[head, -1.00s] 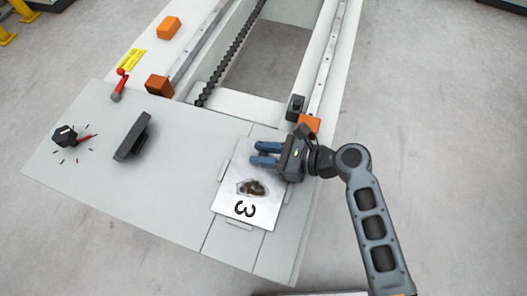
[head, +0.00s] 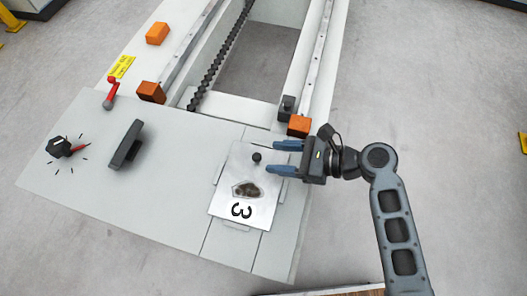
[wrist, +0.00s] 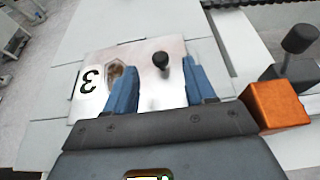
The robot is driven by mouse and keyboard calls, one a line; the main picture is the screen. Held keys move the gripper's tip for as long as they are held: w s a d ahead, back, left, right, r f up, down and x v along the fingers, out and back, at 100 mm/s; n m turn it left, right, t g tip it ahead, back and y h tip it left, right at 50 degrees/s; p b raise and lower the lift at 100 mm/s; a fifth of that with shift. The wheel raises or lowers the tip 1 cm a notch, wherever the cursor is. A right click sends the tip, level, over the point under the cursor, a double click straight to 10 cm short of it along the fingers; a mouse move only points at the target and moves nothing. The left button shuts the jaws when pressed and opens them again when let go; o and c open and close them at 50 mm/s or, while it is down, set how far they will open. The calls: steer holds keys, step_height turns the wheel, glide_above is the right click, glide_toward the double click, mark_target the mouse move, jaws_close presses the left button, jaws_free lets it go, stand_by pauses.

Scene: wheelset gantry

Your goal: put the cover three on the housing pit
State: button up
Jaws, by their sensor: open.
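The cover three (head: 240,208) is a silvery plate with a black "3", a dark knob and a brownish patch or opening. It lies flat on the right part of the grey panel, within corner marks. It also shows in the wrist view (wrist: 148,95). My gripper (head: 273,157) is open and empty at the cover's right edge, its blue fingers pointing left. In the wrist view the fingers (wrist: 163,85) stand apart on either side of the knob (wrist: 161,60), not touching it. The housing pit is not clearly seen; the cover may hide it.
An orange block (head: 299,125) and a dark post (head: 287,106) stand close behind my gripper. A black handle (head: 126,145), a rotary knob (head: 62,147) and a red lever (head: 111,94) are on the left. The panel's middle is clear.

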steer(key=shift+p+v, duration=0.3)
steer(key=shift+v, duration=2.5)
